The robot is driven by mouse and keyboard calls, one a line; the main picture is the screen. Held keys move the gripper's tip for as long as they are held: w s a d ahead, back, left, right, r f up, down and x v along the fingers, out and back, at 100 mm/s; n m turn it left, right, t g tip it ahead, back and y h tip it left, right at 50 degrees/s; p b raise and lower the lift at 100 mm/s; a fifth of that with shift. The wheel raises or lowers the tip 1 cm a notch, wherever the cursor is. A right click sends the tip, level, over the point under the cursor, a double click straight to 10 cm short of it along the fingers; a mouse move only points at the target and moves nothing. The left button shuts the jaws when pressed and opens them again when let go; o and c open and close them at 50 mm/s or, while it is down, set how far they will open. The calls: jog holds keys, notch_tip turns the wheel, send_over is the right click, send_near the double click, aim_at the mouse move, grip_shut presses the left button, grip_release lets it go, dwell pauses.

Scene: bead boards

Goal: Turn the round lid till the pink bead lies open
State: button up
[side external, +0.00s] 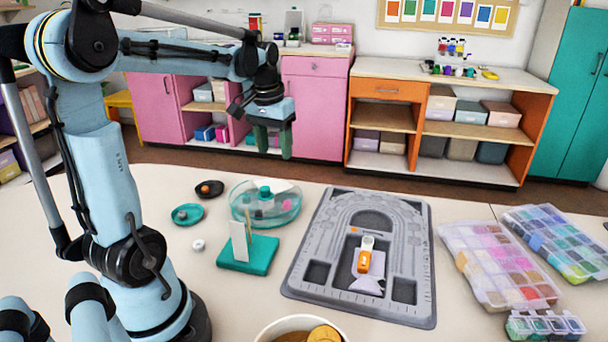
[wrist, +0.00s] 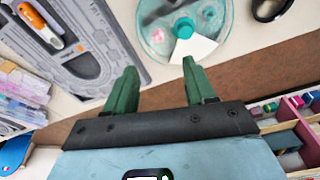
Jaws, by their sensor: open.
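The round lid (side external: 272,196) is clear with a teal tint and has a teal knob at its middle. It sits on a shallow round box on the table, left of the grey bead board. A pink spot, likely the pink bead (wrist: 158,35), shows through or beside the lid in the wrist view; I cannot tell whether it is covered. The lid also shows at the top of the wrist view (wrist: 212,22). My gripper (side external: 273,152) is open and empty, high above and beyond the lid. Its green fingers show apart in the wrist view (wrist: 159,72).
A teal stand (side external: 247,263) with a white card and a thin post stands just in front of the lid. A teal dish (side external: 188,214), a dark dish (side external: 209,189) and a white ball (side external: 198,244) lie left. The grey bead board (side external: 415,270) and bead boxes (side external: 497,265) fill the right.

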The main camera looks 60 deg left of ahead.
jog(key=n, duration=0.1)
send_near(265, 188)
jog(key=shift+g+h, duration=0.3)
jog(key=shift+g, duration=0.1)
jog(key=f, duration=0.5)
jog(key=w+f, duration=0.1)
jog(key=f, duration=0.2)
jog(key=shift+a+f, duration=0.2)
jog(key=shift+f, duration=0.2)
grip_shut()
